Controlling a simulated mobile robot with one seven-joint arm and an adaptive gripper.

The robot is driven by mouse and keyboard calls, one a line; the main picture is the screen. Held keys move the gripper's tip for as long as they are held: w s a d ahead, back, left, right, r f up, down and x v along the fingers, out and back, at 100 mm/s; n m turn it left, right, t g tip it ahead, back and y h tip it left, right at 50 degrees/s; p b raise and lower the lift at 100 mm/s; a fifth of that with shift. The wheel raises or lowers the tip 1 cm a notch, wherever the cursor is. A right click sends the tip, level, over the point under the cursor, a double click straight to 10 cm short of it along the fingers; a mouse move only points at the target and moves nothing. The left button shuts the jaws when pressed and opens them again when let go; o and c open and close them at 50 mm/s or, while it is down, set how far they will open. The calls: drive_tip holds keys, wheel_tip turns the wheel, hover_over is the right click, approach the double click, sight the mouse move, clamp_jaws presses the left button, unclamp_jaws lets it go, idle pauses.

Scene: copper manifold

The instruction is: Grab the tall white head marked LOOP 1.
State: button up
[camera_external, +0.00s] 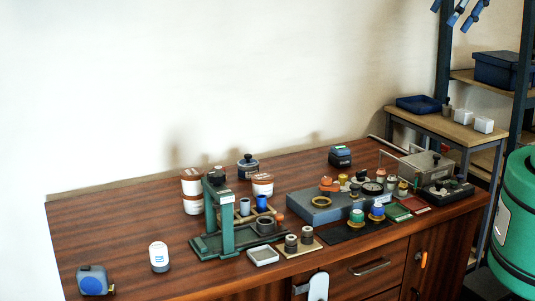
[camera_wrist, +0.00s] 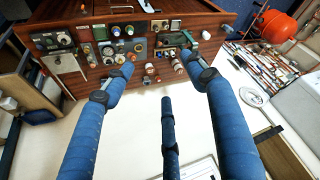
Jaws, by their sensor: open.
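A tall white cylinder (camera_external: 159,257) with a dark base stands upright alone near the bench's left front. Its small mark is too small to read. My gripper (camera_external: 460,20) is at the top right edge of the external view, high above the bench and far from these objects. In the wrist view its blue fingers (camera_wrist: 157,63) are spread apart with nothing between them. The bench top appears beyond them, small and upside down.
A green stand (camera_external: 226,225) stands right of the white cylinder, with copper-lidded white jars (camera_external: 191,190) behind it. A blue tape measure (camera_external: 93,280) lies at the left corner. A shelf (camera_external: 455,128) and a green drum (camera_external: 515,230) are at the right. The bench's back left is bare.

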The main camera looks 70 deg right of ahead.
drive_tip(key=shift+w+r, duration=0.1)
drive_tip(key=n+g+p, duration=0.1)
drive_tip(key=n+g, duration=0.5)
drive_tip(key=n, duration=0.2)
hover_over(159, 245)
wheel_tip(159, 245, down, 42)
drive_tip(key=shift+w+f, duration=0.1)
drive_tip(key=shift+f, duration=0.1)
drive_tip(key=shift+f, duration=0.1)
drive_tip(key=shift+f, duration=4.25)
